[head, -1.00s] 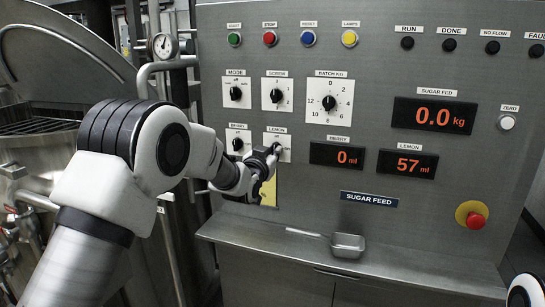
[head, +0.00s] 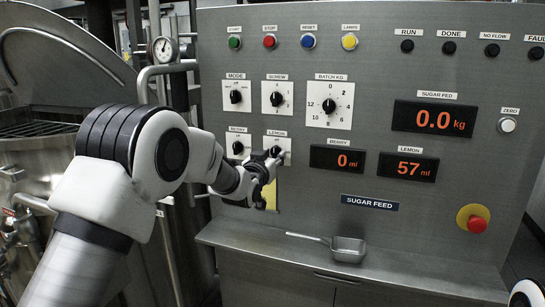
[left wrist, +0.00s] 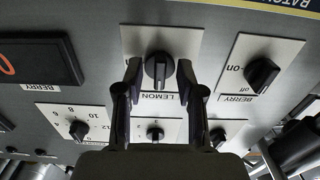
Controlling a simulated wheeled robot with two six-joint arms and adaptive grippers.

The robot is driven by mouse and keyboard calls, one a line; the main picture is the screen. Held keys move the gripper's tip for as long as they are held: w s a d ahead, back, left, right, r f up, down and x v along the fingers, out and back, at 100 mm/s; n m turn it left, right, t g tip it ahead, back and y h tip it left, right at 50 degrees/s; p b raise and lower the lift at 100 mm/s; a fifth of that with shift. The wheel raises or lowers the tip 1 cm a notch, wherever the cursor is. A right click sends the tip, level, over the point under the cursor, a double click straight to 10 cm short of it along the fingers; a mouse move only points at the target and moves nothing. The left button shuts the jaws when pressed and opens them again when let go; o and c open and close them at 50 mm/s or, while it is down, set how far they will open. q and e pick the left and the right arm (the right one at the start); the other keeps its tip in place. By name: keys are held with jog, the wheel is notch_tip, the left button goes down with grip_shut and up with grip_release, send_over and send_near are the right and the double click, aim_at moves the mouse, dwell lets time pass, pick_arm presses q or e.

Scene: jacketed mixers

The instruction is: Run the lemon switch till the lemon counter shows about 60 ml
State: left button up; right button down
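The lemon switch (head: 276,151) is a black knob on a white plate at the lower left of the panel. It also shows in the left wrist view (left wrist: 158,70), where its grip stands roughly upright in the picture. My left gripper (head: 266,166) is at this switch, just in front of the panel. In the left wrist view its two fingers (left wrist: 158,80) are apart, one on each side of the knob, with gaps visible. The lemon counter (head: 408,167) reads 57 ml in orange digits. My right gripper does not show.
The berry switch (head: 238,147) sits beside the lemon switch, and the berry counter (head: 343,159) reads 0 ml. The sugar fed display (head: 434,119) reads 0.0 kg. A metal scoop (head: 348,248) lies on the ledge below. A red stop button (head: 476,222) is at the right.

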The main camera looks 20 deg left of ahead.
pick_arm(q)
jog(key=s, duration=1.2)
jog(key=shift+a, duration=0.2)
jog(key=s+f+g, duration=0.2)
jog(key=f, duration=1)
jog(key=s+f+g, duration=0.2)
jog(key=f+g, duration=0.1)
jog(key=f, duration=0.9)
jog(key=s+f+g, duration=0.3)
jog(key=s+f, duration=0.5)
jog(key=f, duration=0.5)
jog(key=s+a+f+g, duration=0.1)
jog(key=s+f+g, duration=0.2)
jog(key=s+f, duration=0.5)
jog(key=s+f+g, duration=0.3)
jog(key=s+f, duration=0.1)
jog(key=s, duration=0.7)
jog(key=s+g, duration=0.4)
jog(key=s, duration=0.8)
jog(key=shift+s+f+n+y, duration=0.25)
jog(key=shift+f+n+y, duration=0.05)
